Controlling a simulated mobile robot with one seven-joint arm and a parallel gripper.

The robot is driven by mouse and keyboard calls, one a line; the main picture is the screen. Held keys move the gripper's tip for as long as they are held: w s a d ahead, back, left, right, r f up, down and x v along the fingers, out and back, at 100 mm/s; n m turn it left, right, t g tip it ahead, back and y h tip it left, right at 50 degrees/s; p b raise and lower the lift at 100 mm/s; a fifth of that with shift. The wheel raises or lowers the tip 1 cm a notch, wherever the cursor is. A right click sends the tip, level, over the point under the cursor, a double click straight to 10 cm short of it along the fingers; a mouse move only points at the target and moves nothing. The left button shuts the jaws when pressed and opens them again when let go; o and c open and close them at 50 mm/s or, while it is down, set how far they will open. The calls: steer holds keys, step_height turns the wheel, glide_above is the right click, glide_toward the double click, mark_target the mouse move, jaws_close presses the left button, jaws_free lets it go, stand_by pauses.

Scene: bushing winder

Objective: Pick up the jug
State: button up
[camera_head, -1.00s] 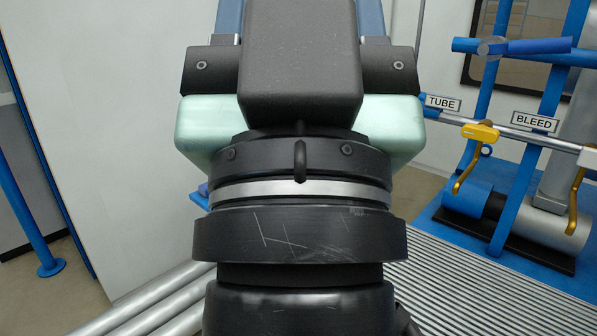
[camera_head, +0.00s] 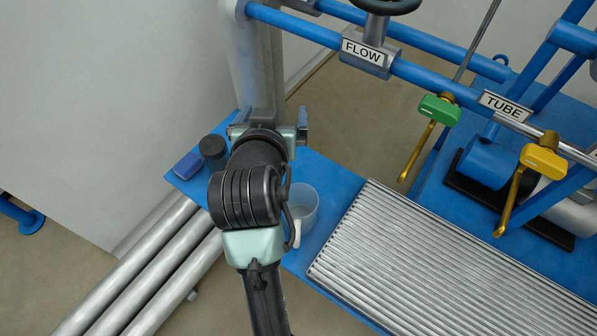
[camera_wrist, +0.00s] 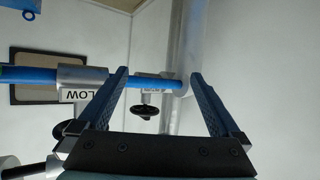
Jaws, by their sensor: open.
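The jug (camera_head: 303,207) is a pale, whitish vessel standing on the blue platform (camera_head: 335,190), just right of my arm in the head view. A pale strip that looks like its handle shows at its lower left. My arm hides part of its left side. My gripper (camera_head: 269,118) is above and beyond the jug in the picture, apart from it. In the wrist view my gripper (camera_wrist: 157,90) has its two fingers spread wide with nothing between them. The jug is not in the wrist view.
A dark cylinder (camera_head: 213,151) and a blue box (camera_head: 187,166) stand left of my arm. A grey post (camera_head: 258,75) rises behind the gripper. A ribbed metal grille (camera_head: 440,260) lies right of the jug. Blue pipes with green (camera_head: 438,110) and yellow (camera_head: 543,159) valve handles stand further right.

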steer(key=s+f+g+p, duration=0.4)
steer(key=s+f+p, duration=0.1)
steer(key=s, duration=0.1)
steer(key=g+h+p, duration=0.2)
steer(key=g+p, duration=0.2)
steer(key=p, duration=0.1)
glide_toward(295, 226)
steer(key=shift+a+b+x, duration=0.15)
steer(key=shift+b+x, duration=0.3)
steer(key=shift+x, duration=1.85)
steer(key=shift+a+b+x, duration=0.15)
steer(key=shift+b+x, duration=0.35)
steer(key=shift+x, duration=1.8)
steer(key=shift+a+b+x, duration=0.15)
steer(key=shift+b+x, duration=0.3)
steer(key=shift+x, duration=1.85)
steer(key=shift+s, duration=0.1)
jaws_close()
